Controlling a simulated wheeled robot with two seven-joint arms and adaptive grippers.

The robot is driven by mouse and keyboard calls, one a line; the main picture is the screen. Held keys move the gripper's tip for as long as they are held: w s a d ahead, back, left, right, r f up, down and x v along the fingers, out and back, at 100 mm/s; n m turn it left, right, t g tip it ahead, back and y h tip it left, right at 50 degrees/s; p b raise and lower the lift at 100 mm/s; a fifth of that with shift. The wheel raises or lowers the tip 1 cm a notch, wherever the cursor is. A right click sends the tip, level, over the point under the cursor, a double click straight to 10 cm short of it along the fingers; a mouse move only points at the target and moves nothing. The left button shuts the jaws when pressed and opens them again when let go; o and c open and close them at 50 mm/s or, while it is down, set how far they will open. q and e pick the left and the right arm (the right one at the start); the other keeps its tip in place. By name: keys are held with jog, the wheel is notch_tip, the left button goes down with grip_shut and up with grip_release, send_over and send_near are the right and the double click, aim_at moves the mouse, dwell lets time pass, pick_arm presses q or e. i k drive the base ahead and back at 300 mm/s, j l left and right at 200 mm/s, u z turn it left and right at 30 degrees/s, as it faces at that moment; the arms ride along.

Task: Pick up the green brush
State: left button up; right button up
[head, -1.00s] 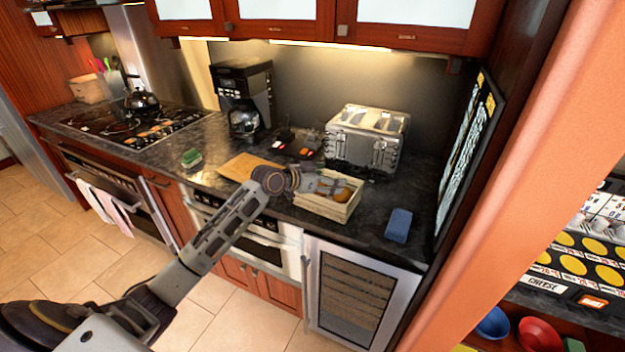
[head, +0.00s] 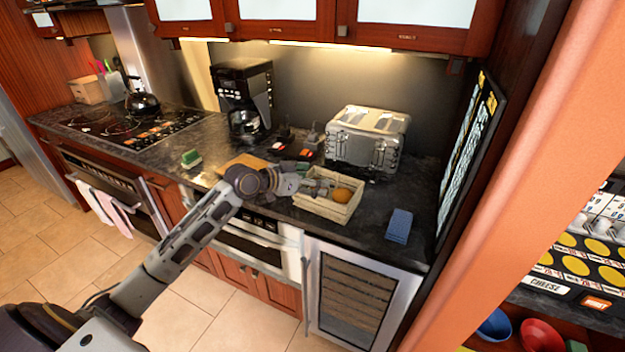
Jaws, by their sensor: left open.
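A small green block-like thing, likely the green brush (head: 191,158), lies on the dark counter to the left of the wooden board; its bristles are too small to make out. My left gripper (head: 320,188) is open, with its fingers pointing right over the left part of a pale wooden crate (head: 327,211). It is well to the right of the green thing and apart from it. Whether the fingertips touch anything in the crate cannot be told. My right gripper does not show.
The crate holds an orange round thing (head: 342,195). A blue sponge-like block (head: 398,226) lies right of it. A toaster (head: 365,140) and coffee maker (head: 243,98) stand behind. A wooden board (head: 240,163) lies partly behind my arm. A stovetop (head: 125,130) is at left.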

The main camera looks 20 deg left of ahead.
aim_at(190, 158)
jog(key=u, duration=1.65)
